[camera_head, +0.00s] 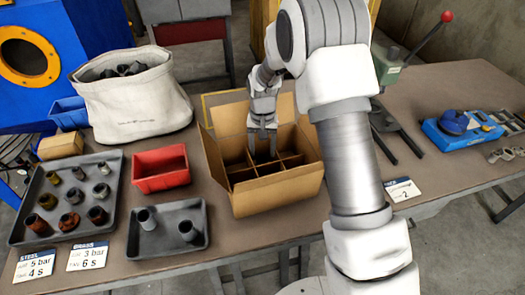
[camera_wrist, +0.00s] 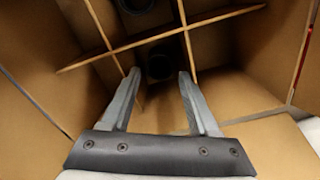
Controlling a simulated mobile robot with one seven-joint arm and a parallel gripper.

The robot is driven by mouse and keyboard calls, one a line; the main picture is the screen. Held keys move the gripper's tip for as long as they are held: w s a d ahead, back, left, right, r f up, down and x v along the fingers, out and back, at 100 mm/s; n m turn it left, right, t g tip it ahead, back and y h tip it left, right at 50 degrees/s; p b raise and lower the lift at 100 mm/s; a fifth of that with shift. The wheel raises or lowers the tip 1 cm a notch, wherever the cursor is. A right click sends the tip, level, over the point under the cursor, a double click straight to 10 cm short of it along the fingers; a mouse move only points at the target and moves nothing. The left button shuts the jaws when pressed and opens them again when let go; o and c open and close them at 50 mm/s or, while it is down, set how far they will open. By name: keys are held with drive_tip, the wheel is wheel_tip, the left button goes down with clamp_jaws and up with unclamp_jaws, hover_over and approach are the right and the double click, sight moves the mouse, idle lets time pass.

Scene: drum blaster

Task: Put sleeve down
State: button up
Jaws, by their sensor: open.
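My gripper (camera_head: 262,143) is over the cardboard box with dividers (camera_head: 278,200), its fingers reaching down into the compartments. In the wrist view my gripper (camera_wrist: 160,88) is open, with nothing held between its fingers. A dark round sleeve (camera_wrist: 160,65) stands in a compartment just beyond the fingertips, apart from them as far as I can see. Another dark sleeve (camera_wrist: 135,5) shows in a farther compartment at the top edge. The dividers and box walls hide the sleeves in the head view.
Left of the box are a red bin (camera_head: 160,180), a small grey tray (camera_head: 140,243) with two sleeves, and a larger tray (camera_head: 62,232) with several sleeves. A white bag (camera_head: 140,115) stands behind. Box flaps and thin dividers surround the fingers.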

drive_tip(key=s+d+r+t, duration=0.1)
drive_tip(key=s+d+r, duration=0.1)
drive_tip(key=r, duration=0.8)
drive_tip(key=s+d+r, duration=0.1)
drive_tip(key=s+r, duration=0.1)
drive_tip(key=r, duration=0.7)
drive_tip(key=s+d+r+t, duration=0.1)
drive_tip(key=s+d+r, duration=0.1)
drive_tip(key=s, duration=0.6)
drive_tip(key=s+d+r+n+t, duration=0.1)
drive_tip(key=s+d+r+t, duration=0.1)
drive_tip(key=s, duration=0.6)
drive_tip(key=s+d+r+t, duration=0.1)
drive_tip(key=s+d+r, duration=0.2)
drive_tip(key=s, duration=0.5)
drive_tip(key=shift+s+d+r+t+p, duration=0.15)
drive_tip(key=shift+d+r+t+p, duration=0.25)
drive_tip(key=shift+r, duration=0.5)
drive_tip(key=shift+r, duration=0.1)
wheel_tip(320, 180, up, 2)
drive_tip(key=shift+r+p, duration=0.1)
drive_tip(key=shift+p, duration=1.1)
